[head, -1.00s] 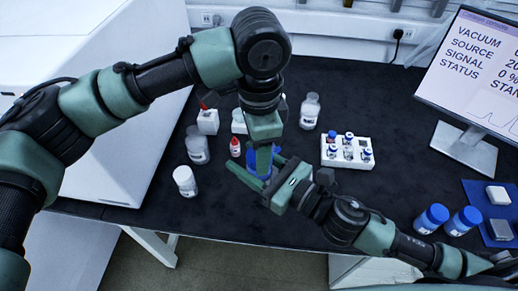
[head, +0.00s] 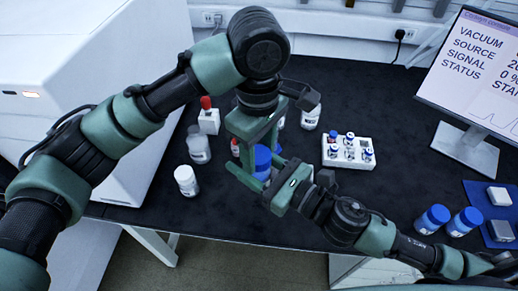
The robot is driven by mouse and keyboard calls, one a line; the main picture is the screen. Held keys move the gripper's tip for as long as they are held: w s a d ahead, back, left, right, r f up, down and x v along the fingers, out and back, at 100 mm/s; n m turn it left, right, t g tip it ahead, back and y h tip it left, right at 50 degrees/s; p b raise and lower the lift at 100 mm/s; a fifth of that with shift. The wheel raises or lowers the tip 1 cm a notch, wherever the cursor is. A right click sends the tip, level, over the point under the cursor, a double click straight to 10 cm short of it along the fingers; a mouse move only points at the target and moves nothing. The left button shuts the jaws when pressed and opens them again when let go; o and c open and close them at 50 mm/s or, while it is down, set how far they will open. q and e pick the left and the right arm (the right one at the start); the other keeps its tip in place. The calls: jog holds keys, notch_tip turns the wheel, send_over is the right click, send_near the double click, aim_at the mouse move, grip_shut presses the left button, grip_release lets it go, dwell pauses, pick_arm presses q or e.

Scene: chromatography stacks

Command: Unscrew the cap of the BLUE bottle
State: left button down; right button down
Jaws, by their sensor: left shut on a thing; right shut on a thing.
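The blue bottle (head: 262,172) stands on the dark bench in the middle of the head view, largely hidden by my grippers. Its blue cap (head: 263,154) shows between the green fingers. My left gripper (head: 258,146) reaches down from above and is shut on the cap. My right gripper (head: 264,180) comes in from the lower right and is shut around the bottle below the cap. Whether the cap is lifted off the bottle's neck cannot be seen.
White-capped bottles (head: 186,181) and a red-capped bottle (head: 208,119) stand to the left. A white vial rack (head: 330,162) is right of the grippers. Blue-capped bottles (head: 434,217) and a blue mat (head: 476,197) lie near the monitor (head: 475,75).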

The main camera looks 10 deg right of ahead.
pick_arm(q)
jog(key=n, duration=0.4)
jog(key=shift+w+r, duration=0.1)
jog(key=shift+w, duration=0.05)
jog(key=n, duration=0.3)
jog(key=shift+d+n, duration=0.1)
jog(key=shift+n, duration=0.2)
jog(key=c, duration=0.7)
grip_release()
jog(key=shift+s, duration=0.2)
